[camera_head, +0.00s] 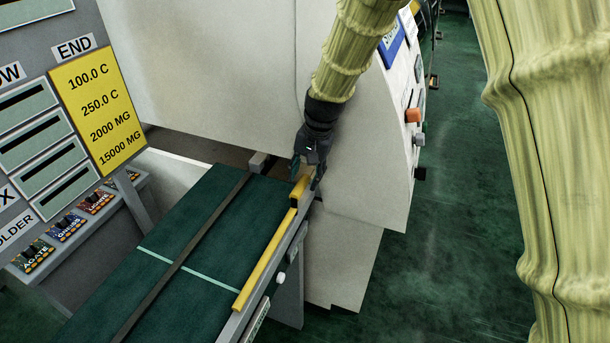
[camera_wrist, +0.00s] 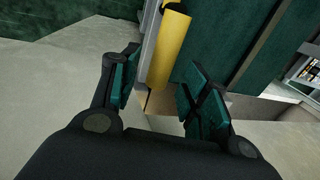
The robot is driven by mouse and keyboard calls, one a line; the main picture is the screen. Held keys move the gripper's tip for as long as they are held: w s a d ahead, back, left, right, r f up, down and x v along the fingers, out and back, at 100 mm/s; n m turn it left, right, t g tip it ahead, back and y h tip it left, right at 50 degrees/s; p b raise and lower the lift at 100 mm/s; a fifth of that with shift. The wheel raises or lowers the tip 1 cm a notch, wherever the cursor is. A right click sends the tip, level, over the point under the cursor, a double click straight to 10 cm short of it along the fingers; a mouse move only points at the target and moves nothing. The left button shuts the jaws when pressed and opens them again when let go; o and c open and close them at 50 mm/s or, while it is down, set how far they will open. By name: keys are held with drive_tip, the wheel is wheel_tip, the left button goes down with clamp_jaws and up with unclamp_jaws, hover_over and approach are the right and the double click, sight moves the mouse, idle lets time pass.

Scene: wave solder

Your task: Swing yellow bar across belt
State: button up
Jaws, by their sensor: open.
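The yellow bar (camera_head: 268,252) lies lengthwise along the right edge of the green belt (camera_head: 185,225), in line with the rail rather than across the belt. Its far end is by my gripper (camera_head: 309,172). In the wrist view my gripper (camera_wrist: 160,92) is open, with its two green-padded fingers apart. The end of the yellow bar (camera_wrist: 168,45) shows just ahead, between and beyond the fingertips. I see no clear contact between fingers and bar. In the head view the fingers partly hide the bar's far end.
A large pale machine housing (camera_head: 220,60) stands behind and right of the belt's far end, close to my gripper. A grey panel with a yellow sign (camera_head: 98,100) and a rack of small boards (camera_head: 65,228) stand at left. Open green floor (camera_head: 450,200) lies at right.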

drive_tip(key=shift+a+f, duration=0.2)
drive_tip(key=shift+f, duration=0.75)
clamp_jaws()
